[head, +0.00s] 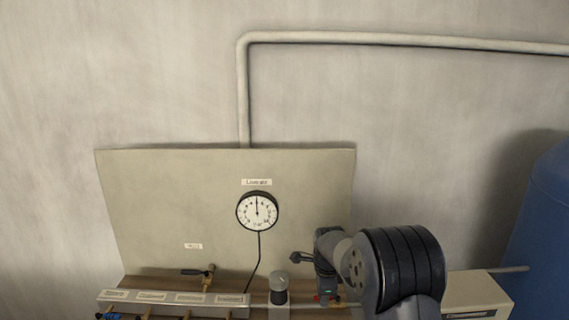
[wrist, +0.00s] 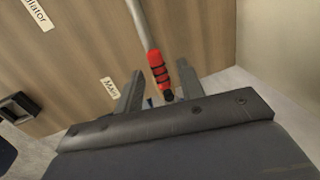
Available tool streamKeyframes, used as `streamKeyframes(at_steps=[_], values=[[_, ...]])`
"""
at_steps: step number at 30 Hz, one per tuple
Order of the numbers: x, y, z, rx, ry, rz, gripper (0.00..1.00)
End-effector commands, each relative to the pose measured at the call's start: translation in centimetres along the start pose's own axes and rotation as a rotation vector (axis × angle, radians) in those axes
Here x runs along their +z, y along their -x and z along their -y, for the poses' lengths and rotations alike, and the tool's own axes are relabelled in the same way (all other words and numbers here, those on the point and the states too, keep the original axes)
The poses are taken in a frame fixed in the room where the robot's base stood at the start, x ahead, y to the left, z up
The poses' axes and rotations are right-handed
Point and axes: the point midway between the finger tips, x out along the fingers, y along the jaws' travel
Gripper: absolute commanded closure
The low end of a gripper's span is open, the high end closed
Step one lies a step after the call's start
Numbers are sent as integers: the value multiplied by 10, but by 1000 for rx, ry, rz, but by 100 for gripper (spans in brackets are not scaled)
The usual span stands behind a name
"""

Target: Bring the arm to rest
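My arm reaches in from the lower right of the head view, and my gripper (head: 326,290) hangs fingers-down over the bench, partly hidden by its own wrist. In the wrist view my gripper (wrist: 157,80) has its two fingers apart, with a clear gap between them. A red-handled rod (wrist: 157,66) with black bands shows below and between the fingers, touching neither as far as I can see. Its red end also shows near the gripper in the head view (head: 318,298). Nothing appears held.
A beige panel (head: 160,210) with a round gauge (head: 257,211) stands behind the bench. A labelled rack (head: 175,298), a brass valve (head: 208,277) and a grey-capped post (head: 278,284) are left of the gripper. A blue tank (head: 545,220) stands right. Above the arm is free.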

Motion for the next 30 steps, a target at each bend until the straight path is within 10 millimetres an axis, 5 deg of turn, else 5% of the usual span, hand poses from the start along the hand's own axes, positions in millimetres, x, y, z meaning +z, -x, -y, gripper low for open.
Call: streamKeyframes(at_steps=[12, 30], values=[[-3, -3, -9, 1, 205, 41, 63], [-2, 0, -11, 1, 250, 48, 63]])
